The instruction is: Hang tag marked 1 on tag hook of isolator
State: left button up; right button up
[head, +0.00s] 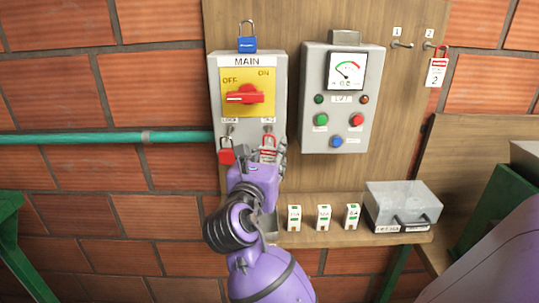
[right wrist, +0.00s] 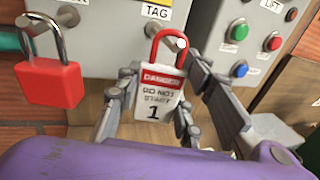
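The tag marked 1 (right wrist: 160,95) is a white and red "DANGER DO NOT START" tag with a red shackle. In the right wrist view its shackle is looped around the tag hook (right wrist: 176,42) of the isolator (head: 245,120), under the TAG label. The tag also shows in the head view (head: 268,143), partly hidden by my gripper. My right gripper (right wrist: 163,85) has its fingers apart, one on each side of the tag; it appears open, with contact hard to judge. My left gripper is not in view.
A red padlock (head: 226,152) hangs on the hook left of the tag. A blue padlock (head: 246,40) stands on the isolator. The lift panel (head: 342,100) is close on the right. Board hook 1 (head: 402,44) is empty; tag 2 (head: 436,72) hangs beside it. A shelf below holds a grey box (head: 402,203).

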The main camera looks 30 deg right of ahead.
jog(key=o, duration=0.5)
jog(key=shift+s+a, duration=0.1)
jog(key=v, duration=1.1)
jog(key=shift+s+a, duration=0.25)
jog(key=shift+s, duration=0.05)
